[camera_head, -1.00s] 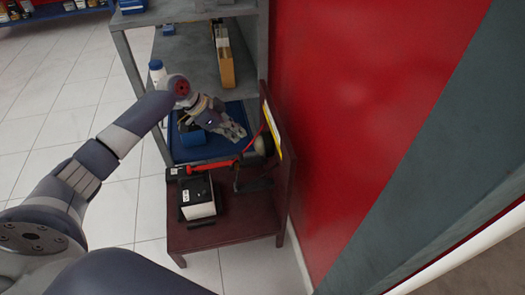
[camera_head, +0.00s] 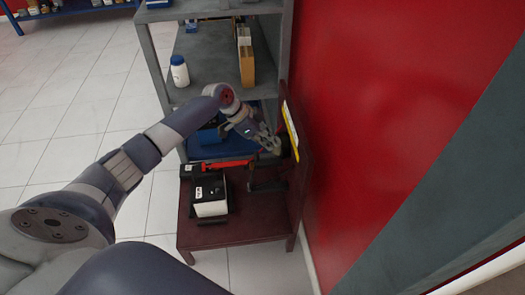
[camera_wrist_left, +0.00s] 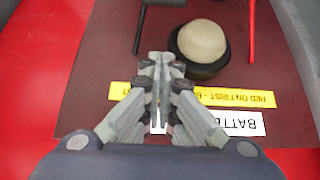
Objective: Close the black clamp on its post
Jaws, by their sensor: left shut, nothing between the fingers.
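My left gripper (camera_head: 272,147) is shut and empty, close to the upright dark red board (camera_head: 298,165). In the left wrist view its fingertips (camera_wrist_left: 161,62) are over the board, just left of a beige knob on a black round base (camera_wrist_left: 203,42). A thin black bar (camera_wrist_left: 139,30) shows further up on the left, and a red bar (camera_wrist_left: 252,30) on the right. In the head view a red lever-like part (camera_head: 228,163) and a black angled part (camera_head: 264,182) stand by the board. I cannot tell which dark part is the black clamp, or its post.
A black and white battery box (camera_head: 209,195) sits on the dark red stand (camera_head: 240,236). A grey shelf with a white bottle (camera_head: 179,71) stands behind. A red wall (camera_head: 385,80) is close on the right. The yellow label (camera_wrist_left: 235,97) lies under my fingers.

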